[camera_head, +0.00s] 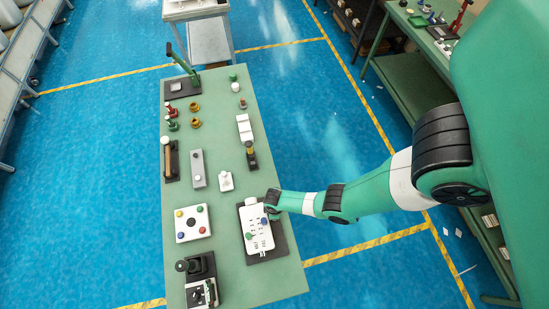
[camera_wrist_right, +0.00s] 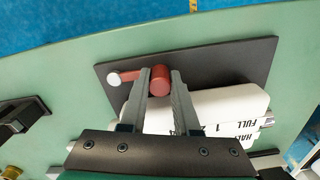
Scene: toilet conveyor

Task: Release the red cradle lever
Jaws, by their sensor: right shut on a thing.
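The red cradle lever (camera_wrist_right: 160,80) shows in the right wrist view, with a short red arm running left to a pale round pivot on a dark base plate (camera_wrist_right: 225,62). My right gripper (camera_wrist_right: 159,78) has its two fingers on either side of the lever's red knob and is shut on it. A white piece (camera_wrist_right: 225,103) with printed words lies just below the knob, on the same plate. In the head view my right gripper (camera_head: 270,203) is at the far end of the white panel (camera_head: 262,243); the lever is hidden there. My left gripper is not in view.
The green bench (camera_head: 240,288) carries several other devices: a white button panel (camera_head: 193,223), a grey block (camera_head: 198,168), a green lever (camera_head: 183,62) at the back and a black joystick-like unit (camera_head: 196,267). The bench's right edge passes beneath my right arm.

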